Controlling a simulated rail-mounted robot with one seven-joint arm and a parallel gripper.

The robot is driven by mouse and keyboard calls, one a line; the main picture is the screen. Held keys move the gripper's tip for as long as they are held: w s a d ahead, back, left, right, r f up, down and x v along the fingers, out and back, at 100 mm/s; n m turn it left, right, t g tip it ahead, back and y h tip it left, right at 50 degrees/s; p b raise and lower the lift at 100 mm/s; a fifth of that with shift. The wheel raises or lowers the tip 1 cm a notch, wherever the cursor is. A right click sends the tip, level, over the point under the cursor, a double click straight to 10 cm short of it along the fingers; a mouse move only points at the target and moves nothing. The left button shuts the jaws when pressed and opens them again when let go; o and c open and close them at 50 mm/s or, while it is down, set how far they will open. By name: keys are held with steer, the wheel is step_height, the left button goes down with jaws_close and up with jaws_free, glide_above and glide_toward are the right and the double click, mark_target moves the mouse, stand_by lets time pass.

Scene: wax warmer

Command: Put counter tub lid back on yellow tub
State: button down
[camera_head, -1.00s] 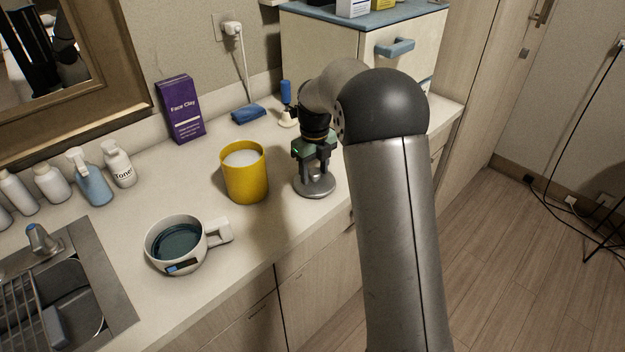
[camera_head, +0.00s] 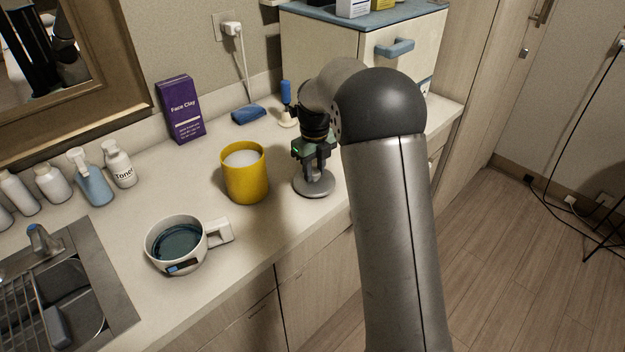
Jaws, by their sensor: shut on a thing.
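The yellow tub (camera_head: 245,180) stands upright and open on the counter, with white content showing inside its rim. The grey round lid (camera_head: 314,185) is to the right of the tub, at or just above the counter; I cannot tell whether it touches the surface. My gripper (camera_head: 315,171) points down over the lid's middle and is shut on it, seemingly at a raised part that the fingers hide.
A wax warmer (camera_head: 177,246) with dark liquid stands front left, its handle toward the tub. A Face Clay box (camera_head: 180,110), a blue cloth (camera_head: 248,115) and a blue-handled tool (camera_head: 286,96) are behind. A cabinet (camera_head: 345,52) stands back right. Bare counter lies between tub and warmer.

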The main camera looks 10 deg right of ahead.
steer(key=shift+r, duration=0.25)
stand_by(0.3)
steer(key=shift+r+p, duration=1.45)
steer(key=shift+r, duration=0.3)
steer(key=shift+r, duration=0.1)
step_height(320, 180, up, 12)
steer(key=p, duration=1)
steer(key=w+a+f+n+b, duration=0.1)
steer(key=a+f, duration=0.1)
steer(key=a, duration=1.5)
steer(key=shift+w+a+f, duration=0.2)
steer(key=shift+a+f, duration=0.1)
steer(key=shift+f, duration=0.1)
stand_by(0.8)
